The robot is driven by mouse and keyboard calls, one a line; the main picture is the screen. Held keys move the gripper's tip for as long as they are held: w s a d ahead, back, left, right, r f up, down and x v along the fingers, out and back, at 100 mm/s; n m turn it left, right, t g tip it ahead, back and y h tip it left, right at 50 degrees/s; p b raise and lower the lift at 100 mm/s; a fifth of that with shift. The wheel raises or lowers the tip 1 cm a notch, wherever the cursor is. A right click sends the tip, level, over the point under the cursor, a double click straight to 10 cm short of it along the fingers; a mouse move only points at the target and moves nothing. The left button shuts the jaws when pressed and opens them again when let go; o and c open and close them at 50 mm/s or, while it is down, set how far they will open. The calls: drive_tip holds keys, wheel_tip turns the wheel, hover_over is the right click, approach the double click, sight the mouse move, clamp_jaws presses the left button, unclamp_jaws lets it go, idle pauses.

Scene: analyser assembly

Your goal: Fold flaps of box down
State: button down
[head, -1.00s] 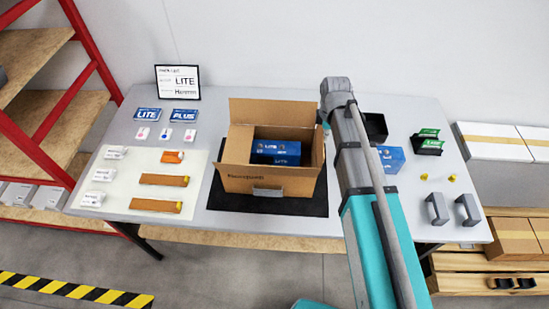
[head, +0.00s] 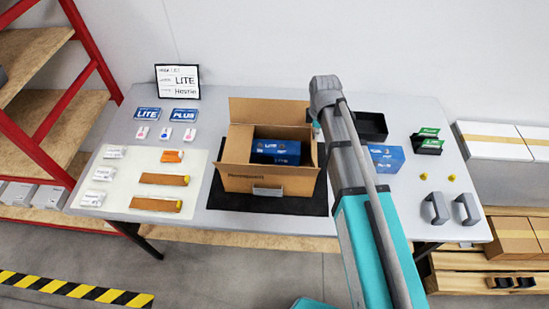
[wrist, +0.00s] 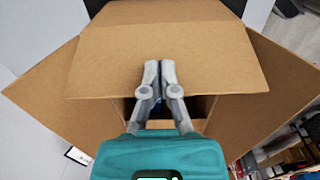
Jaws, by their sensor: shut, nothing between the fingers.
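The open brown cardboard box (head: 268,187) stands on a black mat (head: 232,203) in the middle of the table. Its back flap (head: 268,111) stands up in the head view, and its right side is partly hidden by my arm. A blue carton (head: 275,151) marked LITE is inside. In the wrist view a wide flap (wrist: 165,45) spans the top, with a flap to the left (wrist: 60,85) and one to the right (wrist: 268,80). My gripper (wrist: 159,66) is shut and empty, its fingertips over the wide flap; contact cannot be told. The head view mostly hides it behind my arm.
Right of the box are a black bin (head: 371,127), a blue carton (head: 386,158), green-labelled packs (head: 428,141) and grey handles (head: 437,208). A white sheet with small parts (head: 118,208) lies left. A framed sign (head: 178,82) stands behind.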

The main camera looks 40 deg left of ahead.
drive_tip(key=shift+a, duration=0.1)
drive_tip(key=shift+s+a+f+b, duration=0.25)
drive_tip(key=shift+s+a, duration=0.15)
drive_tip(key=shift+a, duration=0.15)
drive_tip(key=shift+s+a+f+b, duration=0.25)
drive_tip(key=shift+s+a, duration=0.1)
drive_tip(key=shift+a, duration=0.2)
drive_tip(key=shift+s+a+f+b, duration=0.5)
drive_tip(key=shift+a+f+b, duration=0.35)
drive_tip(key=shift+a, duration=0.05)
